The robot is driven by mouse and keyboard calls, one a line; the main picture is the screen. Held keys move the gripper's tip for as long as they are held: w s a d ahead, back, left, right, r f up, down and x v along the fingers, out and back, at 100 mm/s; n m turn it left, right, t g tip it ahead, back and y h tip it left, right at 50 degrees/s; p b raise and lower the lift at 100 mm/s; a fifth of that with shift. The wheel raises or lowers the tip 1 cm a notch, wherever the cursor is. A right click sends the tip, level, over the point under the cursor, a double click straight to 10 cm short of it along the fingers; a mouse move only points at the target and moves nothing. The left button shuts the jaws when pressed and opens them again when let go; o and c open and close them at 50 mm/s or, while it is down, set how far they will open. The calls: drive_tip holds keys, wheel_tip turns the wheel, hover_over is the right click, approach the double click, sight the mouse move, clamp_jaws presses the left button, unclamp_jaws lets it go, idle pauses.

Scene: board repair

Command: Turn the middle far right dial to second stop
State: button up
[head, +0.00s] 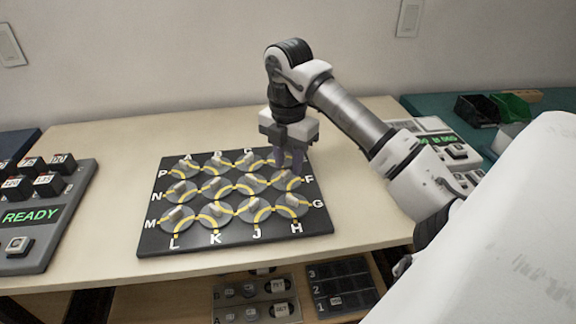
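The black dial board (148,243) lies on the pale table, with several grey round dials in rows, yellow arc tracks and white edge letters. The dial at the right end of the middle row (286,181) sits beside the letter F, its pointer handle partly visible. My gripper (289,163) points down over the board's far right part, just above or behind this dial. The fingers partly hide the far-right corner dial (272,160). I cannot tell whether the fingers are open or shut, or whether they touch a dial.
A grey panel (32,257) with black switch blocks and a green READY display stands at the left. Another display panel (437,128) stands at the right, beyond my arm. Trays of parts (340,287) sit on a lower shelf. Bare table (90,150) lies left of the board.

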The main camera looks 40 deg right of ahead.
drive_tip(key=shift+f, duration=0.85)
drive_tip(key=shift+c, duration=0.3)
clamp_jaws()
